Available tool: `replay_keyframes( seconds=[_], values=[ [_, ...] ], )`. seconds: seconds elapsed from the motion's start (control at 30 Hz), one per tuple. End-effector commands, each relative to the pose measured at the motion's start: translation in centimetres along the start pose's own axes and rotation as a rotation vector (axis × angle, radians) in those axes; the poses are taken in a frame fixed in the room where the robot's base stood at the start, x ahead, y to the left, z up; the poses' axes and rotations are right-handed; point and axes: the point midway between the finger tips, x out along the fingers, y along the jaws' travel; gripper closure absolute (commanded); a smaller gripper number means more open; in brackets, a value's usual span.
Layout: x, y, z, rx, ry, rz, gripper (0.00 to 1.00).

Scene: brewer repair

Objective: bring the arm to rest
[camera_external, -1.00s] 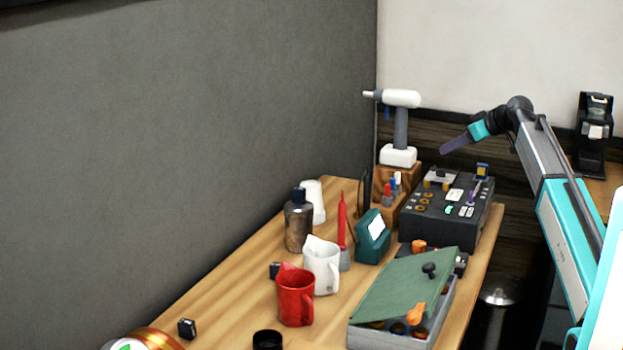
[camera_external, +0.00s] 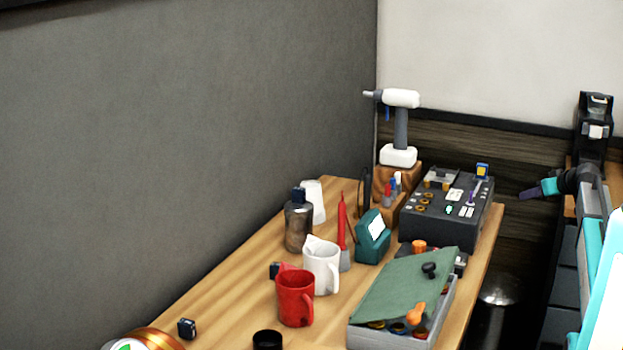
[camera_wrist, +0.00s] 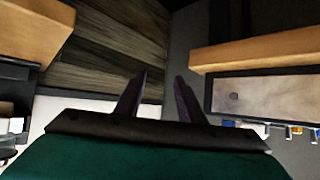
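My gripper (camera_external: 528,194) is at the right of the outside view, in the air beyond the right edge of the workbench (camera_external: 468,318). It points left, towards the dark slatted wall. In the wrist view my gripper (camera_wrist: 160,98) shows two dark fingers standing apart with nothing between them. The fingers touch nothing that I can see. My arm is folded back at the right edge of the outside view, partly cut off by the frame.
On the bench stand a dark control box (camera_external: 447,217), a white drill (camera_external: 400,122), a grey case with a green lid (camera_external: 405,287), a red mug (camera_external: 295,297) and a white mug (camera_external: 321,266). A black machine (camera_external: 592,135) stands behind my arm.

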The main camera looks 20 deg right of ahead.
Motion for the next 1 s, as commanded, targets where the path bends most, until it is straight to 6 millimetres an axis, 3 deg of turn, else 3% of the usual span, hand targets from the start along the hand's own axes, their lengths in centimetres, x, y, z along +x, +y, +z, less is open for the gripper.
replay_keyframes(
  seconds=[0.17, 0.5, 0.73, 1.0],
  values=[
    [2.8, -2.8, 5.4, 0.042, -0.09, -0.032, 0.65],
    [7.0, -10.2, 15.3, 0.099, -0.285, -0.102, 0.65],
    [8.4, -15.4, 21.6, 0.121, -0.419, -0.14, 0.65],
    [8.7, -21.3, 29.2, 0.138, -0.582, -0.17, 0.65]
  ],
)
